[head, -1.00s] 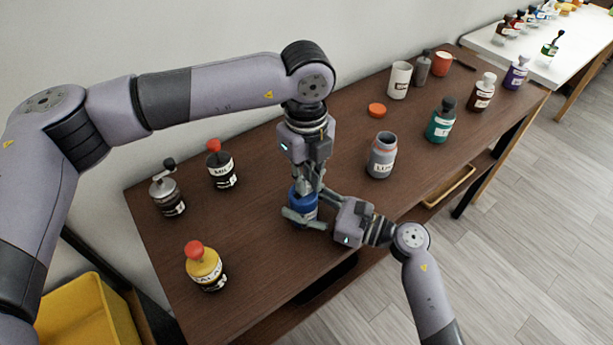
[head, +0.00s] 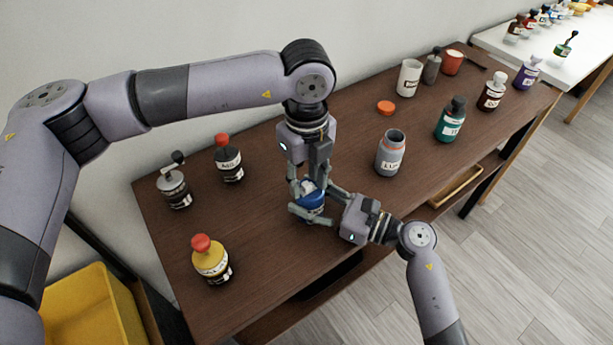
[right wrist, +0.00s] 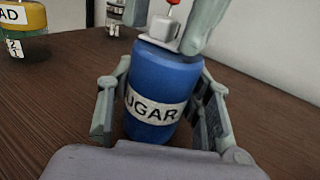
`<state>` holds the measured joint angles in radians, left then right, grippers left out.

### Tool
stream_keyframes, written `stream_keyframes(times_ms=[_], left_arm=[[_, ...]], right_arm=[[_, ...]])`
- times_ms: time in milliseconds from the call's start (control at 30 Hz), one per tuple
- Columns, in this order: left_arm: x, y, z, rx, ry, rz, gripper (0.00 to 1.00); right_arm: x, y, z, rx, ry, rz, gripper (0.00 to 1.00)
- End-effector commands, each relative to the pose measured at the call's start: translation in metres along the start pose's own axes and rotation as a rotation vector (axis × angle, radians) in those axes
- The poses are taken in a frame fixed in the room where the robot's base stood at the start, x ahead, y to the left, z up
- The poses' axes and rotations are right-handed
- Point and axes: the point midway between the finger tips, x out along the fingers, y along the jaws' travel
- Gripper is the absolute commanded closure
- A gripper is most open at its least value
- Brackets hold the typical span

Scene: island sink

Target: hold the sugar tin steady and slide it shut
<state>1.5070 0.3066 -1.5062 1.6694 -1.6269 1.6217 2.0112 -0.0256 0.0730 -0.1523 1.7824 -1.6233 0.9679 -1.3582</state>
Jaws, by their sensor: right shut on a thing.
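The sugar tin (head: 313,207) is a blue cylinder standing on the brown table. It also shows in the right wrist view (right wrist: 165,80), with a white label reading "UGAR" and a small whitish knob (right wrist: 164,30) on its top. My right gripper (head: 308,214) is shut around the tin's body from the right; its fingers flank the tin in the right wrist view (right wrist: 160,100). My left gripper (head: 311,185) points down from above with its fingers spread, one on each side of the tin's top. The knob lies between those fingers, with no clear grip on it. The fingers partly hide the lid.
A teal bottle (head: 450,122) is farther right.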

Motion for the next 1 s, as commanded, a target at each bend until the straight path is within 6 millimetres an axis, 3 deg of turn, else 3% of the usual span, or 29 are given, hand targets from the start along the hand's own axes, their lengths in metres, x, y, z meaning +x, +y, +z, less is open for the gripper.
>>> stream_keyframes(times_ms=[133, 267, 700, 1000], left_arm=[[-0.004, 0.000, 0.000, 0.000, -0.001, -0.001, 0.67], [-0.020, -0.001, 0.001, -0.001, -0.002, -0.002, 0.67], [-0.105, -0.001, 0.001, 0.000, -0.002, -0.002, 0.67], [-0.120, 0.000, 0.000, 0.001, 0.000, 0.001, 0.67]], right_arm=[[0.000, 0.000, -0.001, 0.000, 0.001, 0.001, 0.85], [0.000, 0.000, 0.000, 0.000, 0.001, 0.001, 0.85], [0.000, 0.000, -0.001, 0.001, 0.001, 0.001, 0.85], [0.000, 0.000, -0.001, 0.001, 0.001, 0.001, 0.85]])
